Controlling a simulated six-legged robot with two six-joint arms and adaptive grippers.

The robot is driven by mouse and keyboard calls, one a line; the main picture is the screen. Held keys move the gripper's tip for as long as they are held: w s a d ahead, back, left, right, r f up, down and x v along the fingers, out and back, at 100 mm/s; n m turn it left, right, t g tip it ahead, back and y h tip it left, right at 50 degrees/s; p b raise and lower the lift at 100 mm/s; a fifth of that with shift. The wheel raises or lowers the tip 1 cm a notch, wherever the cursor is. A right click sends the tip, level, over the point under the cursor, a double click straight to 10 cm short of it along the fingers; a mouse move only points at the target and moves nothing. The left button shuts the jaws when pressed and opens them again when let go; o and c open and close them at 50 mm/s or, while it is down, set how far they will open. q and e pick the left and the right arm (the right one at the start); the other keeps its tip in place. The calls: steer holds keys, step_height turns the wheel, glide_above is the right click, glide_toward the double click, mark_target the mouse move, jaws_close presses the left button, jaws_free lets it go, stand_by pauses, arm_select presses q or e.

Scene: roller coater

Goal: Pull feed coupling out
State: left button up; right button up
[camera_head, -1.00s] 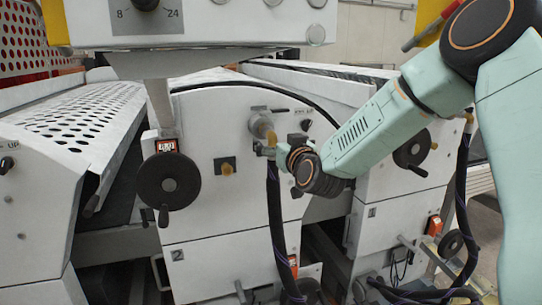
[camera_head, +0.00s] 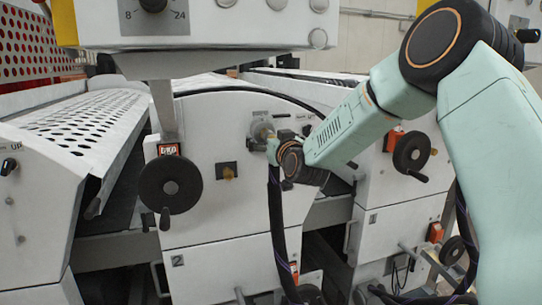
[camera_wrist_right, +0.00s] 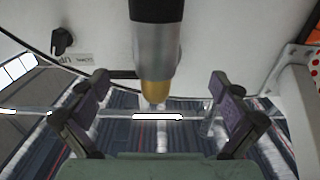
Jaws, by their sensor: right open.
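The feed coupling (camera_head: 260,130) is a grey metal fitting with a brass-coloured part on the white machine's front panel. A thick dark hose (camera_head: 277,215) hangs below it. In the right wrist view the coupling (camera_wrist_right: 156,48) points down from the top as a grey cylinder with a brass-coloured end. My right gripper (camera_wrist_right: 160,95) is open, one finger on each side of that brass end, with gaps on both sides. In the head view my right gripper (camera_head: 275,146) is at the coupling and partly hides it. My left gripper is not in view.
A black handwheel (camera_head: 170,183) is left of the coupling; another handwheel (camera_head: 411,152) is on the unit to the right. A small brass-coloured fitting (camera_head: 228,172) sits between the left wheel and the hose. A control box (camera_head: 200,25) overhangs the top. A black knob (camera_wrist_right: 62,41) shows in the wrist view.

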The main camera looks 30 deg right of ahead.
steer(key=shift+w+a, duration=0.1)
steer(key=shift+a, duration=0.05)
steer(key=shift+d+f, duration=0.15)
steer(key=shift+d, duration=0.75)
steer(key=shift+s, duration=0.2)
steer(key=shift+a, duration=0.35)
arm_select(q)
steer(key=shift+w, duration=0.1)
arm_select(e)
steer(key=shift+w, duration=0.15)
steer(key=shift+d, duration=0.3)
steer(key=shift+a, duration=0.7)
steer(key=shift+w, duration=0.1)
